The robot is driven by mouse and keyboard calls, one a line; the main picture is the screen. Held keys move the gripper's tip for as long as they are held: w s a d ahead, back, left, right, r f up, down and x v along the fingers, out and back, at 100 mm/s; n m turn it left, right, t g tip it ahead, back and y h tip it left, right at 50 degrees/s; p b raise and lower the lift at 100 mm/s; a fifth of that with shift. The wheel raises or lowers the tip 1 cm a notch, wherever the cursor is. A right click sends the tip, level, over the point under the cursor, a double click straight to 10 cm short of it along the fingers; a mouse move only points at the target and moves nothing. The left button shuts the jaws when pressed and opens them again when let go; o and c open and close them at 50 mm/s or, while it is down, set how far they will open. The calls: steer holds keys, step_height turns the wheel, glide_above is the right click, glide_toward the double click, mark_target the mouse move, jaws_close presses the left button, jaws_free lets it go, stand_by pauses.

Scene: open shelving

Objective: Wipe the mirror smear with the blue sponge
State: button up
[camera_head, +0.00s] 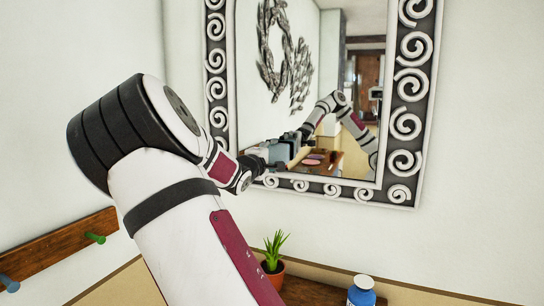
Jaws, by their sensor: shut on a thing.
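The mirror (300,90) hangs on the wall in a dark frame with white spirals. My arm reaches up from below to the mirror's lower left part. My gripper (268,162) is small in view and partly hidden by my own wrist. It is shut on a dull grey-blue block, which looks like the blue sponge (279,153), close to the glass near the lower frame edge. I cannot tell whether the sponge touches the glass. Its reflection and my arm's show just to the right. I cannot make out a smear on the glass.
Below the mirror, a potted green plant (273,252) and a blue bottle with a white cap (361,291) stand on a wooden surface. A wooden peg rail (60,249) with coloured pegs is on the left wall. The wall right of the mirror is clear.

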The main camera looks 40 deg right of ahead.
mark_target(284, 155)
steer(key=shift+x, duration=0.9)
steer(key=shift+s, duration=0.1)
steer(key=shift+s+d+r+p, duration=0.1)
steer(key=shift+s+d+p, duration=0.25)
steer(key=shift+s+p, duration=0.5)
steer(key=shift+s+d+p, duration=0.3)
steer(key=shift+s+p, duration=0.4)
steer(key=shift+s, duration=0.2)
steer(key=shift+s+d, duration=0.1)
steer(key=shift+w+a+b, duration=0.2)
steer(key=shift+w+a, duration=0.05)
steer(key=shift+w, duration=0.5)
steer(key=shift+w+a+b, duration=0.2)
steer(key=shift+w+a, duration=0.05)
steer(key=shift+w, duration=0.45)
steer(key=shift+w+a+b, duration=0.2)
steer(key=shift+w+a, duration=0.05)
steer(key=shift+w, duration=0.5)
steer(key=c, duration=0.3)
